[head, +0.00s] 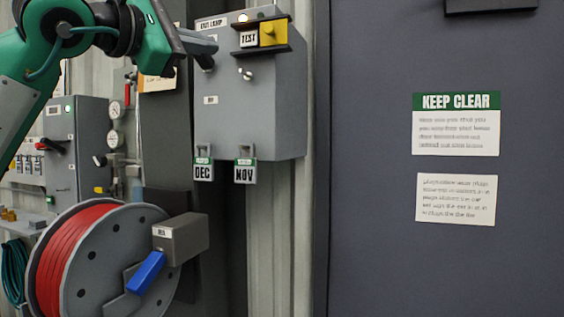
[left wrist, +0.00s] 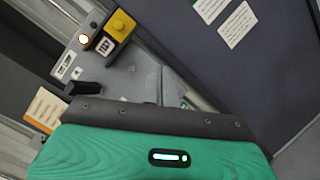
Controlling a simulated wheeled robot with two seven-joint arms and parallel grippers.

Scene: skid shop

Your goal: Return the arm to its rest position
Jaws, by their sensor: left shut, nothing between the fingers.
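My left arm comes in from the upper left in the head view, green with dark joints. Its left gripper (head: 207,47) is shut and empty, in front of the upper left part of the grey exit lamp box (head: 255,115). I cannot tell whether it touches the box. The box carries a lit lamp (head: 242,17) and a yellow button (head: 273,33) beside a TEST label. The left wrist view shows the box's face (left wrist: 120,75) beyond the green gripper housing, with the yellow button (left wrist: 120,24) at the top. My right gripper is in neither view.
A red hose reel (head: 75,260) with a blue handle (head: 147,272) stands below the arm. DEC (head: 203,172) and NOV (head: 245,172) tags hang under the box. A grey panel (head: 77,150) is at left. A dark door (head: 380,220) with signs fills the right.

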